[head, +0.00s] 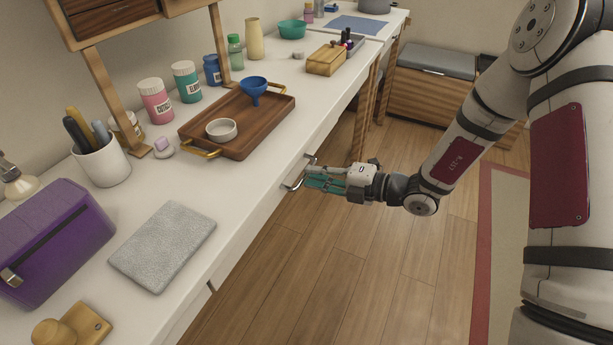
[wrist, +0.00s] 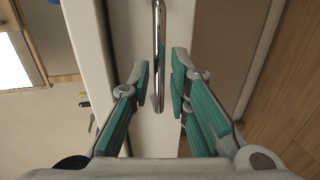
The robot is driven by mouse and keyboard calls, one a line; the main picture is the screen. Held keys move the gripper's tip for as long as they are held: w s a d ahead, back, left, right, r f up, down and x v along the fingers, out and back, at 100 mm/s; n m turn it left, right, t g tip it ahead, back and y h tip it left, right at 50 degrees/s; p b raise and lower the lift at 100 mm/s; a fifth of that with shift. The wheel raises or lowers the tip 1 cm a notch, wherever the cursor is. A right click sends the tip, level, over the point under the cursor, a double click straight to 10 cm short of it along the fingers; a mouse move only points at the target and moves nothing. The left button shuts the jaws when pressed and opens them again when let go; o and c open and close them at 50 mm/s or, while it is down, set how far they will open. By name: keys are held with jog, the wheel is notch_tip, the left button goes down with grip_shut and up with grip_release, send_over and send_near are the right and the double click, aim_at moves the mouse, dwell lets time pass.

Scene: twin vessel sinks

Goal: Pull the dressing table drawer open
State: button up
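The white dressing table (head: 262,185) runs along the left wall. A chrome bar handle (head: 291,186) sticks out from the drawer on its front edge. The handle also shows in the wrist view (wrist: 160,50), in front of the pale drawer front (wrist: 128,35). My gripper (head: 308,178) is at the handle, reaching in from the right. In the wrist view my gripper (wrist: 161,82) is open, with one green-padded finger on each side of the bar. A gap shows between the bar and each finger. The drawer looks shut, though its edges are hard to see.
A grey slab (head: 163,246) and purple case (head: 50,240) lie nearer. The wooden floor (head: 370,270) before the table is clear.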

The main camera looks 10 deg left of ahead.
jog(key=shift+x, duration=1.45)
grip_shut()
jog(key=shift+d, duration=0.1)
jog(key=f+p+v, duration=0.2)
jog(key=p+v, duration=0.1)
jog(key=v, duration=0.9)
jog(key=d+f+p+v, duration=0.1)
jog(key=f+p+v, duration=0.2)
jog(key=v, duration=1)
jog(key=shift+s+d+p, duration=0.25)
jog(key=shift+s+p, duration=0.1)
jog(key=shift+p, duration=0.15)
jog(key=shift+r, duration=0.1)
grip_release()
